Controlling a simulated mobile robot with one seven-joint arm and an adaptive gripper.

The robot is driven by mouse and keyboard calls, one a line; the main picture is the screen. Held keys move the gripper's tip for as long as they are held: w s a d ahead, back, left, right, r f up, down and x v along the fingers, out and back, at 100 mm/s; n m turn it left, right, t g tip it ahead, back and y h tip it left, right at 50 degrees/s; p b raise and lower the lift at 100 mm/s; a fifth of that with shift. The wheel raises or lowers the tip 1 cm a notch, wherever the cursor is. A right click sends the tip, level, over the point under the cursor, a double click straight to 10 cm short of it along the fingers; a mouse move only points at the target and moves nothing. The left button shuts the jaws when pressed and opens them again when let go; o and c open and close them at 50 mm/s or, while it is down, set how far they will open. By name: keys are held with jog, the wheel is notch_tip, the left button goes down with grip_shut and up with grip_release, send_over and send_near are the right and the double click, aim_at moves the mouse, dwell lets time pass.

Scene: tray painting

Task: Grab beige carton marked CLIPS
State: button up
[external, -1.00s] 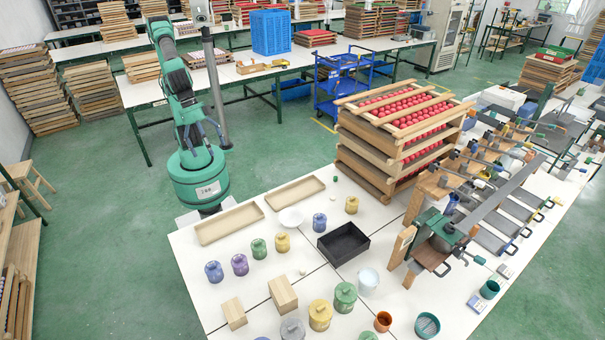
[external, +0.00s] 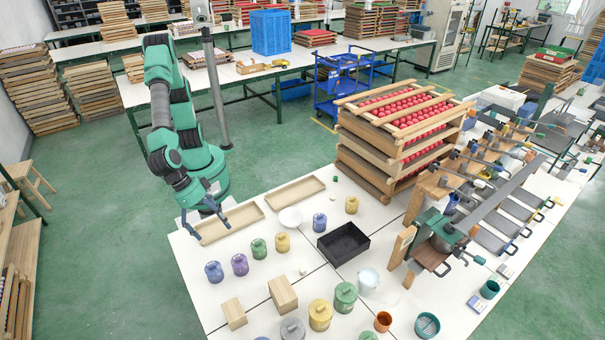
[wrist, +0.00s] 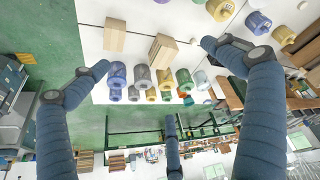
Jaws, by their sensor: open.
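Two beige cartons stand at the front left of the white table: a larger one (external: 283,294) and a smaller one (external: 234,313). No lettering is readable on either, so I cannot tell which is marked CLIPS. In the wrist view, one carton (wrist: 115,36) is upper left and the other (wrist: 161,51) is near the middle, both well beyond my fingers. My gripper (external: 209,226) is open and empty at the table's left edge, near a shallow wooden tray (external: 229,224). Its spread blue fingers (wrist: 156,57) touch neither carton.
Purple, green, yellow and blue jars (external: 240,264) stand between my gripper and the cartons. Larger lidded jars (external: 320,314) stand right of the cartons.

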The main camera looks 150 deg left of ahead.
jog(key=w+d+f+n, duration=0.2)
jog(key=w+d+f, duration=0.45)
jog(key=f, duration=0.35)
jog(key=n+y, duration=0.1)
jog(key=n, duration=0.1)
send_near(230, 309)
jog(key=v, duration=0.3)
jog(key=shift+s+t, duration=0.2)
jog(key=shift+t, duration=0.1)
jog(key=shift+f, duration=0.1)
jog(key=shift+b+x, duration=0.55)
jog(key=shift+x, duration=3.7)
jog(key=shift+b+x, duration=0.5)
jog(key=shift+x, duration=2.1)
jog(key=shift+s, duration=0.15)
